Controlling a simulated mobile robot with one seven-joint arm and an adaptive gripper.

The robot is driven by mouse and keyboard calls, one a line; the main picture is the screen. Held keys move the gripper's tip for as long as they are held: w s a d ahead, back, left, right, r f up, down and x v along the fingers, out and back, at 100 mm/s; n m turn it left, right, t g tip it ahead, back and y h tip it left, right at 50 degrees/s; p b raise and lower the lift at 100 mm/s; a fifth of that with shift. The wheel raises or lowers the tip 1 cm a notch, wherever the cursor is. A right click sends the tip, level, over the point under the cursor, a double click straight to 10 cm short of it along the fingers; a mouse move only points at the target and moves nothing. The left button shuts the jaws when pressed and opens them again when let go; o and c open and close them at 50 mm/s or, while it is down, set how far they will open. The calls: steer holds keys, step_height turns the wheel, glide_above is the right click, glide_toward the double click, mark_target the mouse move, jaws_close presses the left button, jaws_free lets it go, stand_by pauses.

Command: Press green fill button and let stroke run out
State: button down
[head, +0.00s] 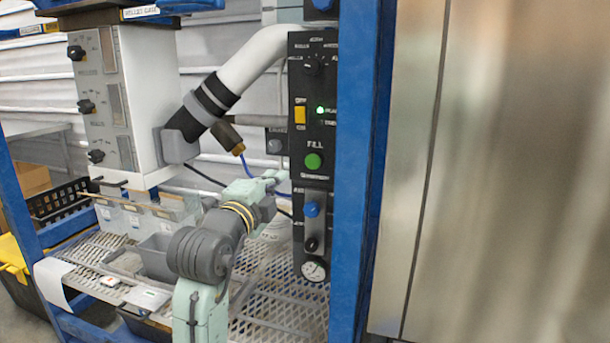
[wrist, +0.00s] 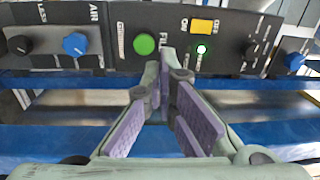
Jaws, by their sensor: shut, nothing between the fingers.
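The round green fill button (head: 313,161) is on the black control panel, under the FILL label. It also shows in the wrist view (wrist: 145,45), just left of my fingertips. My gripper (head: 280,176) is shut and empty in front of the panel, a little below and left of the button in the head view. In the wrist view its fingers (wrist: 164,62) meet at the tips, close to the panel beside the FILL lettering. I cannot tell whether the tips touch the panel. The button is not covered by the fingers.
The panel also carries a yellow switch (head: 300,115), a lit green lamp (head: 320,110), a blue knob (head: 312,209) and a gauge (head: 314,270). A blue post (head: 355,170) stands right of it. A hose (head: 235,152) hangs left, above a mesh shelf (head: 275,318).

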mark_target(312, 159)
steer(key=shift+w+d+f+m+g+h, duration=0.15)
steer(key=shift+d+f+m+g+h, duration=0.35)
steer(key=shift+d+f, duration=0.35)
steer(key=shift+w+r, duration=0.1)
steer(key=p+x, duration=0.3)
steer(key=x, duration=0.9)
steer(key=shift+w+r+p, duration=0.1)
steer(key=shift+w+p, duration=0.25)
steer(key=shift+w+d, duration=0.25)
steer(key=shift+w, duration=0.3)
steer(key=shift+w, duration=0.1)
steer(key=shift+b+x, duration=0.3)
steer(key=shift+x, duration=0.5)
steer(key=shift+r, duration=0.2)
steer(key=shift+f, duration=0.1)
